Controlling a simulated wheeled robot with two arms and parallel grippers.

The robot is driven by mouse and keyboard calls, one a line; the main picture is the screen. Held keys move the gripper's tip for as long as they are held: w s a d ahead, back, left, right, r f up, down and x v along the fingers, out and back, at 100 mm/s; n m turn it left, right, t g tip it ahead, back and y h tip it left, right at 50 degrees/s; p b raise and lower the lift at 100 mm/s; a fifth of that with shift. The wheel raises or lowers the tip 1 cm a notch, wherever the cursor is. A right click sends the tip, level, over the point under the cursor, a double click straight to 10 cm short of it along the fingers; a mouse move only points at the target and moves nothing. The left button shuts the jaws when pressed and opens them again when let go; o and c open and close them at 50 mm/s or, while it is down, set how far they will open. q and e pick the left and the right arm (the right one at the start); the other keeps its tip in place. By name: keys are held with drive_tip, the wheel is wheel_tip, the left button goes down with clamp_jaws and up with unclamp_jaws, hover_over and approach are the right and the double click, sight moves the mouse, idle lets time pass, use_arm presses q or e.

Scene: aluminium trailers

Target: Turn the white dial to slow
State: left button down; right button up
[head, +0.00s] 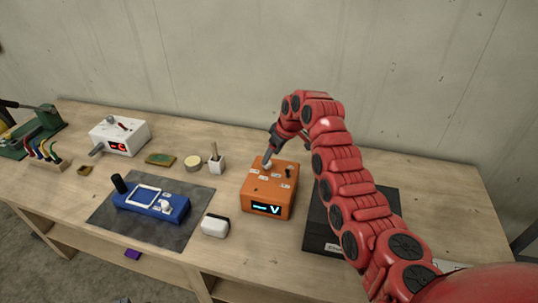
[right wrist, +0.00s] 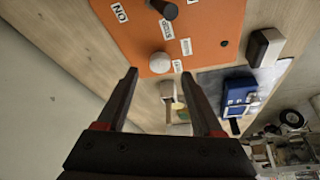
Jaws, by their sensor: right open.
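The orange box (head: 268,210) stands in the middle of the bench, with a lit display on its front. The white dial (head: 267,163) is on its top, at the back left corner, partly hidden by my right gripper (head: 270,154). The right wrist view shows the white dial (right wrist: 160,62) as a round knob just beyond and between the tips of my right gripper (right wrist: 159,75). That gripper is open, its two fingers apart and empty. Small white labels (right wrist: 166,29) lie around the dial; most are too blurred to read. My left gripper is out of view.
A dark knob (head: 289,170) stands on the same box top. A blue device (head: 150,203) lies on a grey mat (head: 105,215) to the left, with a white block (head: 215,225) beside it. A black panel (head: 318,222) is to the right. The wall (head: 230,60) rises behind.

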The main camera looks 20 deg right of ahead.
sight(269, 163)
drive_tip(key=shift+p+x, duration=0.45)
drive_tip(key=shift+x, duration=1.45)
clamp_jaws()
